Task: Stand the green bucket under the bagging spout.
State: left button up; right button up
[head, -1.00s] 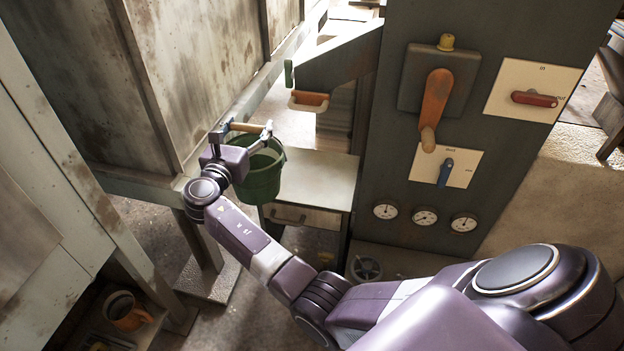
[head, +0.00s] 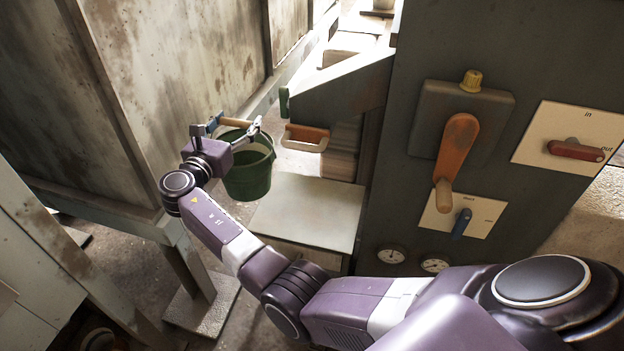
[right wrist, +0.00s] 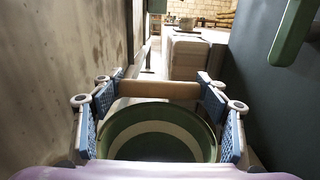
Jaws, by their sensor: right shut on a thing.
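The green bucket (head: 247,180) hangs upright from its wooden handle grip in my right gripper (head: 234,124). The gripper is shut on that grip. In the right wrist view the wooden grip (right wrist: 158,89) spans between the blue finger pads, with the open bucket (right wrist: 150,136) below; it looks empty. The bagging spout (head: 305,137), with an orange inside and pale rim, sticks out from the grey machine. The bucket is to the left of the spout in the head view, apart from it. The pale shelf (head: 308,212) lies below the spout, bare. My left gripper is not in view.
A weathered panel wall (head: 170,70) stands close on the left. The grey machine front (head: 400,170) on the right carries an orange lever (head: 457,148), red and blue switches and gauges. A green handle (head: 284,102) is beside the spout's chute.

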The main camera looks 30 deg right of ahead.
jog(key=s+d, duration=0.4)
jog(key=s, duration=0.1)
jog(key=shift+s+d+r, duration=0.1)
jog(key=shift+s+d, duration=0.1)
jog(key=s+d, duration=0.8)
jog(key=s, duration=0.1)
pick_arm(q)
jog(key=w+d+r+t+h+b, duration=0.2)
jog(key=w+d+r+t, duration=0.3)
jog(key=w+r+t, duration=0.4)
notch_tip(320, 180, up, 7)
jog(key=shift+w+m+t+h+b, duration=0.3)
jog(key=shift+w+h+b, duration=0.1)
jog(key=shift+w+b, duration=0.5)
pick_arm(e)
notch_tip(320, 180, down, 7)
jog(key=shift+s+a, duration=0.1)
jog(key=o, duration=2)
